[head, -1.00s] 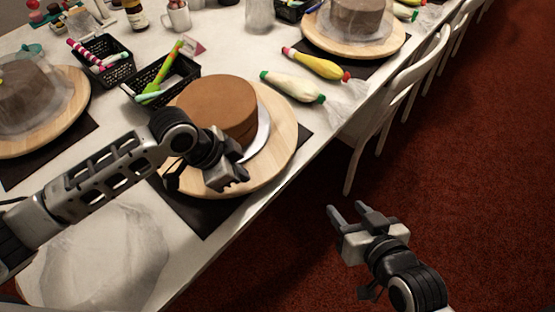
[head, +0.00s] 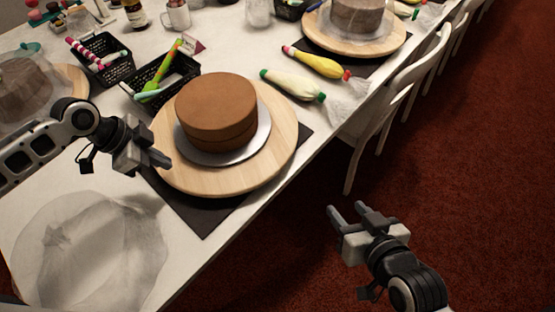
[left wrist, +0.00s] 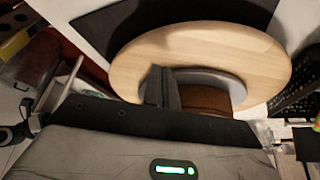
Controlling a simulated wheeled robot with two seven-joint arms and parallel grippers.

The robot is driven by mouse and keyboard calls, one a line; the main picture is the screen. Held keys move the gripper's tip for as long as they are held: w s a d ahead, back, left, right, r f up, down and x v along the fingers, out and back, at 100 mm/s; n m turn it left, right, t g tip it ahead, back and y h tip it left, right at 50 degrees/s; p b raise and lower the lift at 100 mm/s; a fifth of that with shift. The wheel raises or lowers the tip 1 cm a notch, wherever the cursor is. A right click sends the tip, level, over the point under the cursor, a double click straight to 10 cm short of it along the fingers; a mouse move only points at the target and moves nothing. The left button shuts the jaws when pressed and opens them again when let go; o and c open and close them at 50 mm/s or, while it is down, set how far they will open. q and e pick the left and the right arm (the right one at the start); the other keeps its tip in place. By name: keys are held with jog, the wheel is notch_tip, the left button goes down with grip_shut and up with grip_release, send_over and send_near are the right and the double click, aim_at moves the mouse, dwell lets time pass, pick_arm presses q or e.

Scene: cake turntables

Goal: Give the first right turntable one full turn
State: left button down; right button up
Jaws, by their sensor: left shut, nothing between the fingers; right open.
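The first right turntable (head: 262,171) is a round pale wooden disc on a black mat (head: 205,217), near the table's right edge. A brown cake (head: 217,105) sits on it on a grey board (head: 262,135). My left gripper (head: 163,160) is shut and empty at the turntable's left rim; whether it touches the rim is unclear. In the left wrist view the shut fingers (left wrist: 162,88) show in front of the wooden disc (left wrist: 200,48). My right gripper (head: 350,212) is open and empty, out past the table edge above the red floor.
Black baskets (head: 165,82) with tools stand behind the turntable. Piping bags (head: 293,84) lie to its right. A clear plastic sheet (head: 90,250) lies at front left. Another turntable (head: 375,45) is behind, and one with a covered cake (head: 75,80) is at left. White chairs (head: 390,90) line the edge.

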aim_at(194, 183)
pick_arm(q)
jog(key=shift+w+a, duration=0.3)
jog(key=shift+a, duration=0.2)
jog(key=shift+f, duration=0.1)
jog(key=shift+f+b, duration=0.85)
jog(key=shift+f, duration=0.55)
jog(key=shift+s+d+r+p, duration=0.15)
jog(key=shift+d+p, duration=0.05)
jog(key=shift+p, duration=0.1)
jog(key=d, duration=0.1)
jog(key=s+d+p, duration=0.1)
jog(key=d, duration=0.1)
jog(key=s+d+p, duration=0.1)
jog(key=shift+s+d, duration=0.5)
jog(key=shift+d, duration=0.2)
